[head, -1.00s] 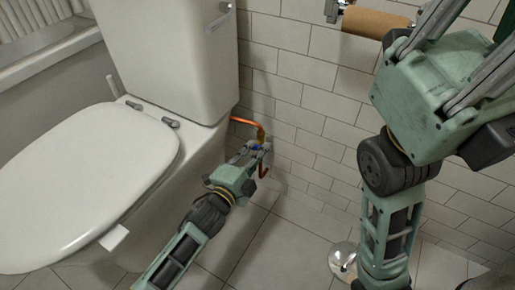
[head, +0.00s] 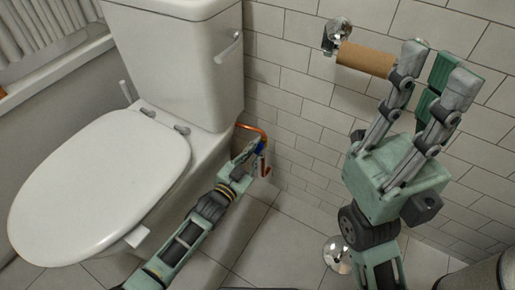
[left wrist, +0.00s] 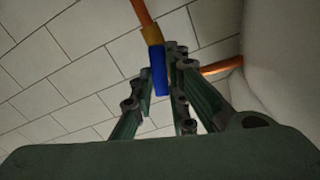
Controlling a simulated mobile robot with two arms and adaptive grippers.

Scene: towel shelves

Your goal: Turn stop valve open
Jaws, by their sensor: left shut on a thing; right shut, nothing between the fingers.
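The stop valve's blue handle (head: 261,147) sits on the copper pipe (head: 250,127) low beside the toilet. In the left wrist view the blue handle (left wrist: 159,74) hangs below a brass fitting (left wrist: 153,34), between my finger linkages. My left gripper (head: 254,153) is shut on the handle; its fingers partly hide the valve in the head view. My right gripper (head: 437,60) is raised at the right, far from the valve, shut with nothing held.
The white toilet (head: 100,185) fills the left, with its tank (head: 180,65) directly beside the valve. A brown cardboard roll (head: 365,59) hangs on a chrome wall holder near my right gripper. A round chrome object (head: 336,253) is on the floor. Open tiles lie between the arms.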

